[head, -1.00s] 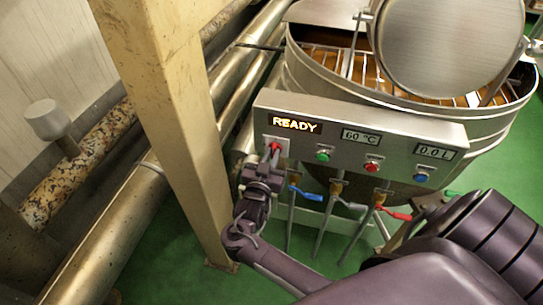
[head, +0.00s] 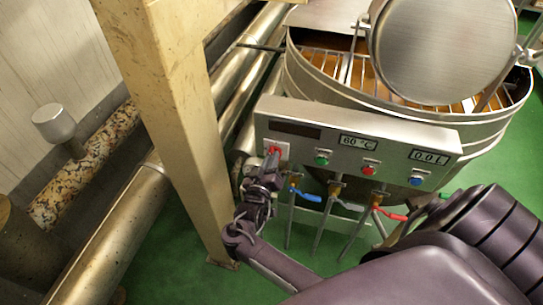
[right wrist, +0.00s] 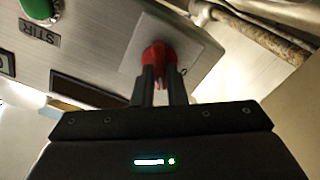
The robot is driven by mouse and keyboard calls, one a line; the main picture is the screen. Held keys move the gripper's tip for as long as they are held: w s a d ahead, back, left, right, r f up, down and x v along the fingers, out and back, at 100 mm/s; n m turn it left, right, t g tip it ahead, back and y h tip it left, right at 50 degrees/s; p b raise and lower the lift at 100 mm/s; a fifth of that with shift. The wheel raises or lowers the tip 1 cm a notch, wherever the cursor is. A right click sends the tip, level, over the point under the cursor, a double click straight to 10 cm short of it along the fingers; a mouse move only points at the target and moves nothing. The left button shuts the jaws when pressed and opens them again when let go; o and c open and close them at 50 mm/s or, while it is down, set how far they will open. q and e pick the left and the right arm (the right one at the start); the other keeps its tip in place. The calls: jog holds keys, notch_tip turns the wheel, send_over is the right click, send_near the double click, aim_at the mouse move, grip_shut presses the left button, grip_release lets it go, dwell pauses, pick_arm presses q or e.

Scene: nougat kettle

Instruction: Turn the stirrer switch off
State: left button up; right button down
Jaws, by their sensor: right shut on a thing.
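The control panel (head: 345,138) of the kettle carries a red switch (head: 274,151) on a light plate at its left end. In the right wrist view the red switch (right wrist: 158,56) sits between the two dark fingers of my right gripper (right wrist: 160,85), which is shut on it. In the head view my right gripper (head: 270,165) reaches up to the switch from below. The display (head: 296,130) above the switch is dark. A green button (right wrist: 40,8) with a STIR label shows in the right wrist view. My left gripper is not in view.
The open kettle (head: 400,117) with its round lid (head: 445,50) stands behind the panel. Green, red and blue buttons line the panel. Blue and red valve handles (head: 390,214) hang below. A beige post (head: 180,110) stands close left of my right gripper.

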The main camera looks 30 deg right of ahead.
jog(key=shift+w+a+f+n+p, duration=0.1)
jog(key=shift+n+p, duration=1.05)
jog(key=shift+n, duration=1.65)
jog(key=shift+w+f+n+p, duration=0.1)
jog(key=shift+n+p, duration=1.05)
jog(key=shift+n, duration=1.65)
jog(key=c, duration=1.5)
grip_release()
jog(key=shift+o, duration=0.2)
jog(key=shift+s, duration=0.15)
